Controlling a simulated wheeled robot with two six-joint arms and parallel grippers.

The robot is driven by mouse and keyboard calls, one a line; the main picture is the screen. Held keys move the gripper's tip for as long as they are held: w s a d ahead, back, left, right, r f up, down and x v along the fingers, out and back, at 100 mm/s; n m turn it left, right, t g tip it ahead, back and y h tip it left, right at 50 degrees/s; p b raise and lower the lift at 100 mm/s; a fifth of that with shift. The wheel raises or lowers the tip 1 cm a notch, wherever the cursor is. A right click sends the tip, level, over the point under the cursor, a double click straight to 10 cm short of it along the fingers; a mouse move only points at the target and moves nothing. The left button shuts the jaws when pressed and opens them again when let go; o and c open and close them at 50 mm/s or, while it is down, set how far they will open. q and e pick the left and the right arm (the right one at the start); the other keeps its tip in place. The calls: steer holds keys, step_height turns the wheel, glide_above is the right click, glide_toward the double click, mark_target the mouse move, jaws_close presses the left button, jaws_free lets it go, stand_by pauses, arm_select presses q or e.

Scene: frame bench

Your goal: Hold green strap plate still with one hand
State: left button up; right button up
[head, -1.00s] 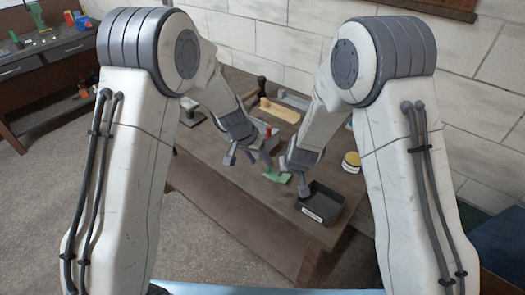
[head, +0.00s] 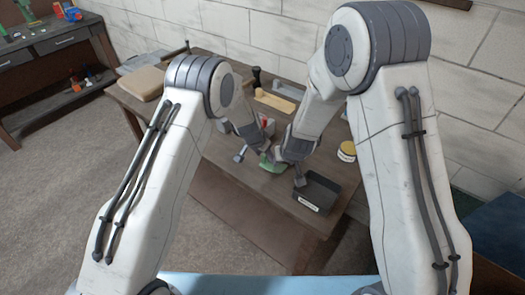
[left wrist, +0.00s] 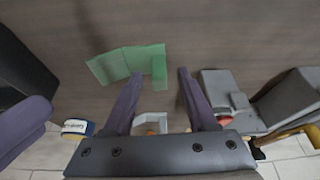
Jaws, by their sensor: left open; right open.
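The green strap plate (head: 270,163) lies on the brown bench near its front edge, partly hidden by my grippers in the head view. In the left wrist view the plate (left wrist: 128,63) looks like a bent green piece, just beyond the fingertips and mostly towards the left finger. My left gripper (head: 254,154) is open and empty, close beside the plate; its two spread fingers (left wrist: 160,76) show in the left wrist view. My right gripper (head: 289,168) is open on the plate's right side, by the black tray. I cannot tell whether either gripper touches the plate.
The black tray (head: 318,192) with a white label stands at the front right of the bench. A grey device (left wrist: 222,90) lies right of the left fingers. A tan block (head: 275,102) lies farther back.

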arm_select(q)
steer(key=shift+f, duration=0.15)
steer(key=shift+c, duration=0.3)
jaws_close()
